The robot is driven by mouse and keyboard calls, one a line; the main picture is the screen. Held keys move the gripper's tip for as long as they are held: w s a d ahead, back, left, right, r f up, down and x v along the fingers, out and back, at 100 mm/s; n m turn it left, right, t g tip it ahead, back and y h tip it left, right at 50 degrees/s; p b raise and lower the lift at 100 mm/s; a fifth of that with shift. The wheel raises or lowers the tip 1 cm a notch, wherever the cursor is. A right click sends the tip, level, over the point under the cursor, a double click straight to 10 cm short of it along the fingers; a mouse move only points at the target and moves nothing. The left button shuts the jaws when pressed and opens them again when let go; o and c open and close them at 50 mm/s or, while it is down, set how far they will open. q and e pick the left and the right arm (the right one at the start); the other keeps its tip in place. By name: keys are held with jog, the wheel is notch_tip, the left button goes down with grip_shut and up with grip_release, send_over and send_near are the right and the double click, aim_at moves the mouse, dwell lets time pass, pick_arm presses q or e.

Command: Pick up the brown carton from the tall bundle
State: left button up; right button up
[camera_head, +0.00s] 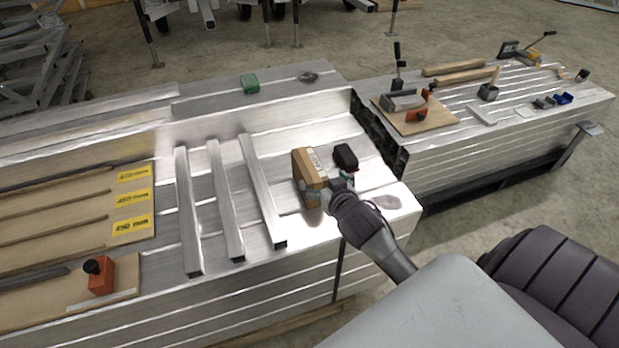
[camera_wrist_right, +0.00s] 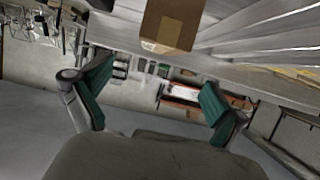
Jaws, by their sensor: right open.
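The brown carton (camera_head: 304,168) stands on the aluminium bundle (camera_head: 300,225), right of the loose square tubes. It has a pale label on top. My right gripper (camera_head: 331,189) is close to the carton's right side in the head view and partly covers its lower part. In the right wrist view the carton (camera_wrist_right: 176,20) is at the top centre, beyond the open fingers. The right gripper (camera_wrist_right: 155,82) has green pads spread wide with nothing between them. I cannot tell whether a finger touches the carton. My left gripper is not in view.
Several square tubes (camera_head: 262,190) lie to the left. An orange tool (camera_head: 100,276) and yellow labels (camera_head: 133,198) are farther left. A second bundle (camera_head: 500,135) with tools stands at the right.

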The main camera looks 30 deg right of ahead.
aim_at(313, 172)
jog(key=x, duration=0.5)
jog(key=shift+w+f, duration=0.2)
jog(key=shift+f+b+x, duration=0.15)
jog(key=shift+b+x, duration=0.1)
jog(key=shift+x, duration=1.1)
jog(key=shift+f+b+x, duration=0.15)
jog(key=shift+b+x, duration=0.05)
jog(key=shift+x, duration=1.15)
jog(key=shift+s, duration=0.15)
jog(key=shift+c, duration=0.3)
jog(key=shift+s, duration=0.1)
jog(key=c, duration=1.6)
